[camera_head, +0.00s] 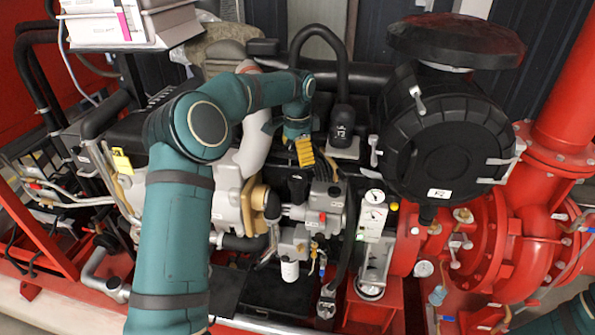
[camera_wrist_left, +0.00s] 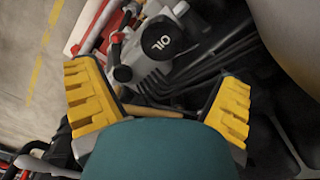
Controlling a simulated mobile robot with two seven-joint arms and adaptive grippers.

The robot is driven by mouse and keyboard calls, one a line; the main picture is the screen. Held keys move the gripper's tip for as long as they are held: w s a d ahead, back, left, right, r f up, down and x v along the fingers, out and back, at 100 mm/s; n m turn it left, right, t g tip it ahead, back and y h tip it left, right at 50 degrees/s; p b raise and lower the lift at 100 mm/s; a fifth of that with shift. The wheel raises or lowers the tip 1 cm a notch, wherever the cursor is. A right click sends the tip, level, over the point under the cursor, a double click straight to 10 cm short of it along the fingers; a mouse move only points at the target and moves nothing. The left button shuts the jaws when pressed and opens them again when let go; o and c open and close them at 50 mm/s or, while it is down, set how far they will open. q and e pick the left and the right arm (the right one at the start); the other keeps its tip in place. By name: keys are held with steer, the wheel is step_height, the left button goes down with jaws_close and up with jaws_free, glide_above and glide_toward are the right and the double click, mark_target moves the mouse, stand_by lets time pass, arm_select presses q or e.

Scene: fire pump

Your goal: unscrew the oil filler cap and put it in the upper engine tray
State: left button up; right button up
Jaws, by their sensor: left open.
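The oil filler cap (camera_wrist_left: 158,38) is round and black with white "OIL" lettering in the left wrist view. It sits on the grey engine housing, and a black cap that appears to be the same one (camera_head: 298,187) shows in the head view. My left gripper (camera_head: 304,152) has yellow fingers and hangs just above and behind the cap. In the left wrist view the gripper (camera_wrist_left: 160,78) is open and empty, with the cap ahead of the gap between the fingers, not touched. I cannot tell which surface is the upper engine tray. My right gripper is not in view.
A large black air filter (camera_head: 447,135) stands to the right of the gripper. A black hose (camera_head: 322,35) arches behind it. A rack with papers (camera_head: 125,22) stands at the upper left.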

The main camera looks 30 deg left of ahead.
mark_target(298, 177)
arm_select(q)
step_height(298, 177, down, 7)
steer(key=shift+w+r, duration=0.1)
steer(key=shift+w, duration=0.05)
steer(key=shift+f, duration=0.25)
steer(key=shift+f, duration=0.15)
steer(key=shift+f, duration=0.75)
steer(key=c, duration=1.4)
steer(key=shift+b, duration=0.3)
